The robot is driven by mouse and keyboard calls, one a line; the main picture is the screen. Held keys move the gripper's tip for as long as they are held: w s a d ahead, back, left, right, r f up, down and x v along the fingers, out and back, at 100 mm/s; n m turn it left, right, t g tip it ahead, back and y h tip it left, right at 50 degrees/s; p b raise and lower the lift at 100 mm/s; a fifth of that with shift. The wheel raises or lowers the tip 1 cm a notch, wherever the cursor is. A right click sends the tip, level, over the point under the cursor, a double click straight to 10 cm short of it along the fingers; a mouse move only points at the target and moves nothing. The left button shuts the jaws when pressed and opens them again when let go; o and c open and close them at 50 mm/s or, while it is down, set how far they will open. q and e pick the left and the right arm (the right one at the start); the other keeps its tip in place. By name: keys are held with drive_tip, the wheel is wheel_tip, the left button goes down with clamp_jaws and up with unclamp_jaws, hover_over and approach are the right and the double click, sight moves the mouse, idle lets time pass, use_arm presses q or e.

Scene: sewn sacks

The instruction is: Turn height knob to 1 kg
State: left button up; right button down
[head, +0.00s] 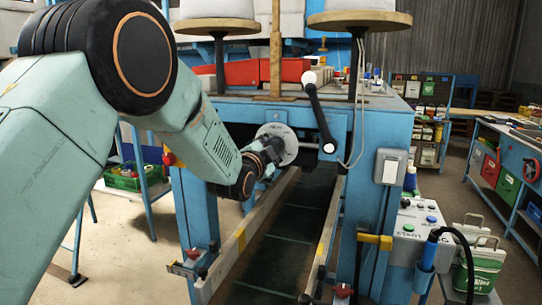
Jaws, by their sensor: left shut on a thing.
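The height knob's pale round dial (285,133) is on the front of the blue machine (385,130), below its top. My left arm reaches in from the left, and my left gripper (271,150) is at the dial's centre, shut on the knob. The gripper covers the knob and part of the dial, so I cannot read the knob's setting. My right gripper is not in view.
A black crank (321,120) with pale ends is right of the dial. A dark conveyor (287,245) with side rails runs below. A control box (415,240) with buttons and green-and-white sacks (482,262) are at the right. A green crate (135,177) is at the left.

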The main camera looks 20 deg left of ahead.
use_arm(q)
drive_tip(key=m+b, duration=0.2)
drive_tip(key=m, duration=0.4)
drive_tip(key=m+b, duration=0.2)
drive_tip(key=m, duration=0.4)
drive_tip(key=m+b, duration=0.3)
drive_tip(key=m, duration=0.4)
drive_tip(key=shift+d+f+y, duration=0.1)
drive_tip(key=shift+f+y, duration=0.2)
drive_tip(key=shift+m, duration=0.3)
drive_tip(key=shift+f, duration=0.1)
drive_tip(key=o, duration=1.2)
drive_tip(key=shift+s+r, duration=0.1)
drive_tip(key=shift+r, duration=0.15)
drive_tip(key=shift+c, duration=0.2)
